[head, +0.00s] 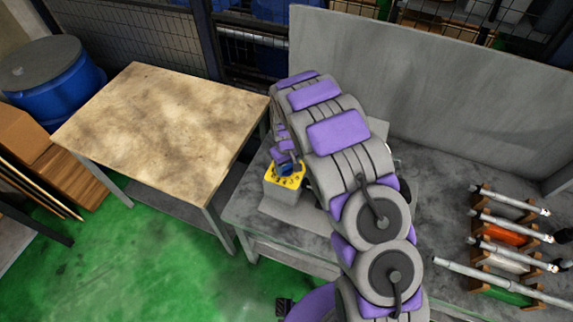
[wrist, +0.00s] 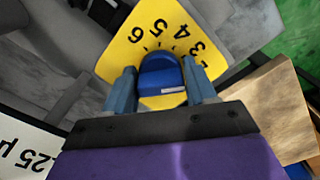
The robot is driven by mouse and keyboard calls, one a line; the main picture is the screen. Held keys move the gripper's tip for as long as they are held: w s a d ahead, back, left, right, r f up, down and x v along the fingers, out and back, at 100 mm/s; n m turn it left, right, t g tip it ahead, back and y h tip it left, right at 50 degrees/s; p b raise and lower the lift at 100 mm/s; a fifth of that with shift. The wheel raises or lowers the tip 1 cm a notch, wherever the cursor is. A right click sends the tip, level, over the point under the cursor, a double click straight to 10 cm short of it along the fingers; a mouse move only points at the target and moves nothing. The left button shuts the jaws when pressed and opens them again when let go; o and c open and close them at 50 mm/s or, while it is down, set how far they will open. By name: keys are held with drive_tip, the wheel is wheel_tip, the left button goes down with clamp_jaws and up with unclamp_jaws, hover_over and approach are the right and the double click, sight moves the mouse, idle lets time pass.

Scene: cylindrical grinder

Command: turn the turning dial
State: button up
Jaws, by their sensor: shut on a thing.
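The turning dial is a blue knob (wrist: 160,76) on a yellow plate (wrist: 133,47) with black numbers, of which 3, 4, 5 and 6 show in the wrist view. In the head view the yellow plate (head: 297,180) tops a small grey box on the grey bench, and the blue dial (head: 287,169) is partly covered by my arm. My gripper (wrist: 160,88) has its two blue-grey fingers on either side of the knob and is shut on it. The lower part of the number plate is hidden behind the gripper.
A wooden-topped table (head: 165,125) stands left of the grey bench (head: 440,240). A rack (head: 480,230) of metal rods is at the right. A tall grey panel (head: 440,100) rises behind the bench. A blue barrel (head: 55,90) is far left. Green floor (head: 120,265) is open in front.

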drive_tip(key=shift+w+n, duration=0.1)
drive_tip(key=shift+n, duration=1.9)
drive_tip(key=o, duration=1)
drive_tip(key=shift+c, duration=0.2)
drive_tip(key=shift+r, duration=0.1)
wheel_tip(320, 180, up, 17)
drive_tip(key=shift+r, duration=0.1)
